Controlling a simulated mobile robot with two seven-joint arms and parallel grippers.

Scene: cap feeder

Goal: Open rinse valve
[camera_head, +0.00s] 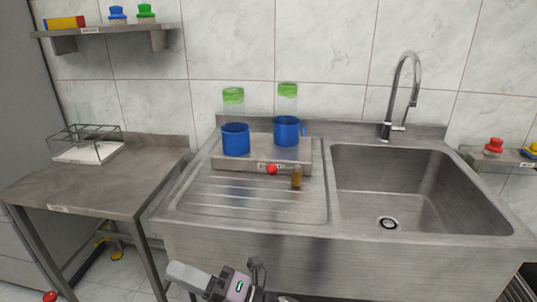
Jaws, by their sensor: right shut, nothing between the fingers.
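A steel sink (350,205) has a tall curved faucet (402,95) at its back edge, with a small lever at the faucet's base. On the drainboard stands a low metal block (225,160) with a label on its front. A round red knob (272,169) shows at the block's front. I cannot tell for sure which of these is the rinse valve. My right gripper (257,268) is shut and empty at the bottom of the view, in front of the sink's front panel and apart from the knob and faucet. My left gripper is not in view.
Two blue cups (236,140) and two clear, green-topped containers (233,96) are at the block. A small brown vial (297,177) stands before it. A side table (80,185) holds a wire rack (85,145). Shelves hold red, green and blue pieces. The basin is empty.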

